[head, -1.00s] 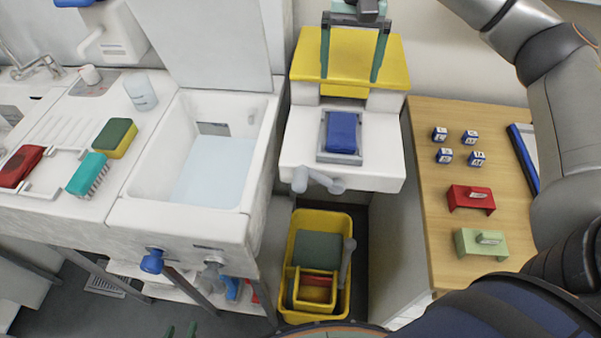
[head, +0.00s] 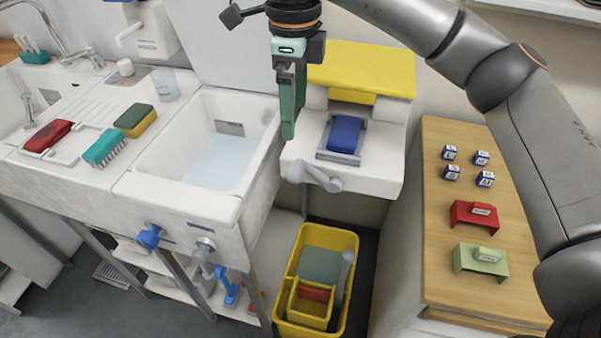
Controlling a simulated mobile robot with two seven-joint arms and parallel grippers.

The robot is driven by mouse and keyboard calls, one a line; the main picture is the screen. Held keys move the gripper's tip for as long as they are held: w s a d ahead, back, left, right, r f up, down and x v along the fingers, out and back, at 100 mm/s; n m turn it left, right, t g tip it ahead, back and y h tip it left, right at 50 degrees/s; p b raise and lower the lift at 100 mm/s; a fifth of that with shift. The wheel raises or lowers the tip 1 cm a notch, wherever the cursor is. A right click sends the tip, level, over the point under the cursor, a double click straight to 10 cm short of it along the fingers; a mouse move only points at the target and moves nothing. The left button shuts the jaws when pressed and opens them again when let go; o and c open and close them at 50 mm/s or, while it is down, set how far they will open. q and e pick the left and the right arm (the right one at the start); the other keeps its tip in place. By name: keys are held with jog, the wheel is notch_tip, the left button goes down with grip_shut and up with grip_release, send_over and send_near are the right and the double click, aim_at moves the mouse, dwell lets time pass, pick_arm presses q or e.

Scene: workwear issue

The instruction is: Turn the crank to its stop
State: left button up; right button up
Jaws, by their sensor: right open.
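A white machine with a yellow top (head: 360,66) stands right of the sink. A grey crank (head: 318,178) sits on its front edge, its arm slanting down to the right from a rounded knob end at the left. My right gripper (head: 288,132) points down above and slightly left of the crank, apart from it as far as I can tell. Its green fingers are seen nearly edge-on and overlap. It is open and empty. My left gripper is out of view.
A blue block (head: 345,134) lies in a grey frame on the machine. The sink basin (head: 130,180) is at the left, with a blue knob (head: 147,237) and grey tap handle below. A yellow bin (head: 350,282) stands under the machine; a wooden table (head: 440,270) is at the right.

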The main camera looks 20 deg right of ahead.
aim_at(294, 168)
jog(key=shift+m, duration=0.3)
notch_tip(294, 168, down, 13)
jog(key=shift+s+a+r, duration=0.1)
jog(key=shift+a+r, duration=0.05)
jog(key=shift+r, duration=0.05)
jog(key=shift+s+a+f, duration=0.1)
grip_shut()
dwell(0.7)
